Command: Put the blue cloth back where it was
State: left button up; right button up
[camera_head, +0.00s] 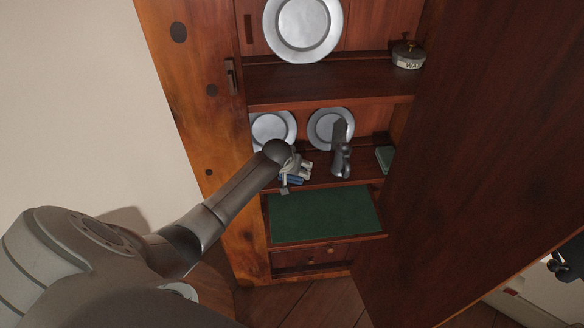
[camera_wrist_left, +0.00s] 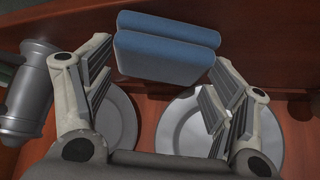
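The blue cloth (camera_wrist_left: 165,48) is folded into a thick pad with its layered edge showing in the left wrist view. In the head view, a small part of it (camera_head: 293,181) shows under my left gripper (camera_head: 296,174), at the front of the lower shelf. My left gripper (camera_wrist_left: 160,80) has its fingers wide apart. The cloth lies at the fingertips, about as wide as the gap; I cannot tell whether the fingers touch it. My right gripper is not in view.
Two pewter plates (camera_head: 272,128) (camera_head: 330,128) stand behind my gripper. A tankard (camera_head: 341,160) is close on its right, with a green book-like item (camera_head: 385,157) farther right. A green panel (camera_head: 325,214) lies below. The open door (camera_head: 480,150) fills the right side.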

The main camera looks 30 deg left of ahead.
pick_arm(q)
jog(key=shift+o, duration=0.7)
jog(key=shift+r, duration=0.1)
jog(key=shift+r, duration=0.2)
jog(key=p+v, duration=0.1)
jog(key=v, duration=1)
jog(key=shift+s+r, duration=0.2)
jog(key=shift+r, duration=0.1)
